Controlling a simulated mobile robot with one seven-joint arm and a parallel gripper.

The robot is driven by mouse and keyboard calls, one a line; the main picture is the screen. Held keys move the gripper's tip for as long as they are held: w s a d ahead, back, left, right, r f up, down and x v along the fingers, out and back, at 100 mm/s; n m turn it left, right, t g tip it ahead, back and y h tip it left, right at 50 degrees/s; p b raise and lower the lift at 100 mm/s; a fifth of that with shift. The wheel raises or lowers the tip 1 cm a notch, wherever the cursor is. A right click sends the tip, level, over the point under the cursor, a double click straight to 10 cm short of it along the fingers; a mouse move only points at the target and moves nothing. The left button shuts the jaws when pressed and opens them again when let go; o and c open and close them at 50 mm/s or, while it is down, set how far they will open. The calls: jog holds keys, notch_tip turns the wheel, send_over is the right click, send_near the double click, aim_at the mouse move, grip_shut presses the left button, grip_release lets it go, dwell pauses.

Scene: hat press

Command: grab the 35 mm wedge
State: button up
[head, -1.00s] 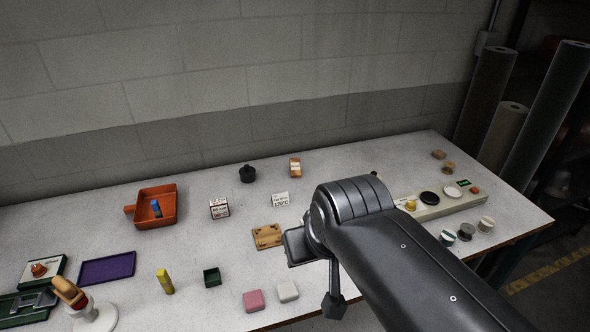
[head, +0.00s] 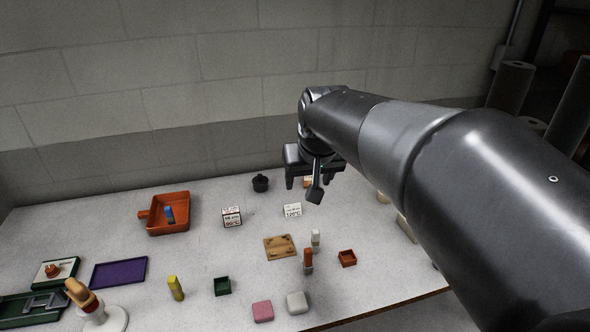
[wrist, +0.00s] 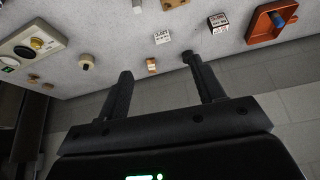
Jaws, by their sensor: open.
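No piece in view carries a readable "35 mm" mark, so I cannot tell which is the wedge. A small orange-tan block with a pale label (wrist: 151,66) stands near the back of the table in the wrist view, between and beyond my fingers. In the head view my gripper mostly hides it. My gripper (head: 308,184) is open and empty, above the back middle of the table; its two fingers show apart in the wrist view (wrist: 160,72). A black knobbed piece (head: 260,183) stands left of the gripper and also shows near a finger in the wrist view (wrist: 187,57).
Two label cubes, 90°C (head: 232,216) and 120°C (head: 292,210), stand in front. An orange tray (head: 182,228) holds a blue piece. A wooden plate (head: 271,255), an orange upright piece (head: 308,258) and a small brown box (head: 347,258) lie nearer. My arm covers the right side.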

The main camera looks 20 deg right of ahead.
jog(key=w+d+f, duration=0.2)
jog(key=w, duration=0.8)
jog(key=m+g, duration=0.1)
jog(key=m, duration=0.1)
send_over(309, 179)
jog(key=s+a, duration=0.1)
jog(key=s, duration=0.2)
jog(key=shift+h, duration=0.3)
notch_tip(309, 179, down, 21)
jog(key=shift+x, duration=3.25)
jog(key=shift+w+d, duration=0.1)
jog(key=shift+w, duration=0.05)
jog(key=shift+c, duration=0.3)
jog(key=c, duration=1)
jog(key=shift+r, duration=0.1)
